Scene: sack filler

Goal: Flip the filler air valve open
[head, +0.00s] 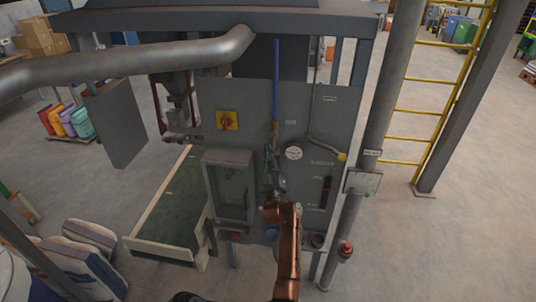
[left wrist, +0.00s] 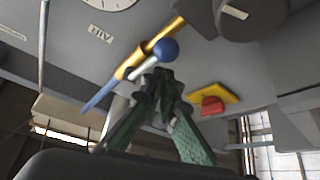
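The filler air valve (left wrist: 150,51) shows in the left wrist view as a brass body in line with a blue pipe, below a gauge and an "AIR" label. A short pale lever with a blue ball knob (left wrist: 166,49) lies beside the brass body. The blue pipe (head: 276,80) runs down the grey panel in the head view, where my gripper and arm hide the valve. My left gripper (head: 270,165) is at the panel. In the wrist view its green fingers (left wrist: 157,76) converge at dark tips just below the knob; whether they touch the lever is unclear. My right gripper is not in view.
A white gauge (head: 293,152) and a lever with a yellow knob (head: 341,156) are right of the gripper. A red switch on a yellow plate (head: 228,120) is left. A grey box (head: 228,185) juts out at lower left. A post (head: 365,140) stands right.

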